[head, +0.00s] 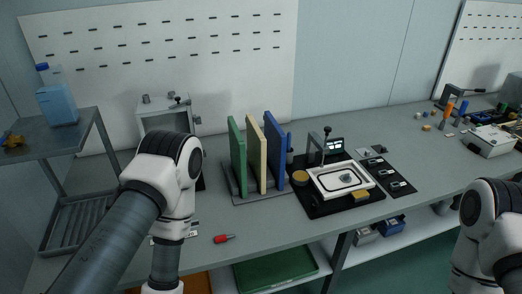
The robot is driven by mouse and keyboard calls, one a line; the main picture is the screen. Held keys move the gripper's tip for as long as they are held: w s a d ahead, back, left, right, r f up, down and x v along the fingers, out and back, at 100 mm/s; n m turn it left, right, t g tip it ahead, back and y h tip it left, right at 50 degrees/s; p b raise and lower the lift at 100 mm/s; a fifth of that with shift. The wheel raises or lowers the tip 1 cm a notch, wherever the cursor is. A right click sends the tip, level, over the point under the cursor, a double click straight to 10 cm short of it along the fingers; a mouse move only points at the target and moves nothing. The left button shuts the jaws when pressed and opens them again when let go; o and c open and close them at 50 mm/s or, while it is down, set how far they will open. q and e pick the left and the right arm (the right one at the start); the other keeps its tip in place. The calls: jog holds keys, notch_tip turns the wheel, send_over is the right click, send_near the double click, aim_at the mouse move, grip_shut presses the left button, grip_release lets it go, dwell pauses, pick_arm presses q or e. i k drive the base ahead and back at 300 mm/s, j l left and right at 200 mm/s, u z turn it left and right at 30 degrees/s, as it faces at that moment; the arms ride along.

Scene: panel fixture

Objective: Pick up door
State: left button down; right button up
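No part is plainly marked as the door. Three upright panels stand side by side in a dark slotted rack (238,196): a green panel (237,155), a cream panel (256,153) and a blue panel (275,150). Behind my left arm is a pale metal box fixture (157,122) with knobs on top; its lower part is hidden by the arm. My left arm bends over the left part of the bench and runs down out of the picture. My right arm is at the lower right edge. Neither gripper shows.
A black mat with a white framed tray (318,180) lies right of the rack. A red-tipped tool (223,239) lies near the bench's front edge. A metal shelf stand (52,146) with a blue bottle (57,100) is at left.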

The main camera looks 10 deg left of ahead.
aim_at(257, 142)
jog(key=u, duration=1.1)
jog(key=i+l+u, duration=0.35)
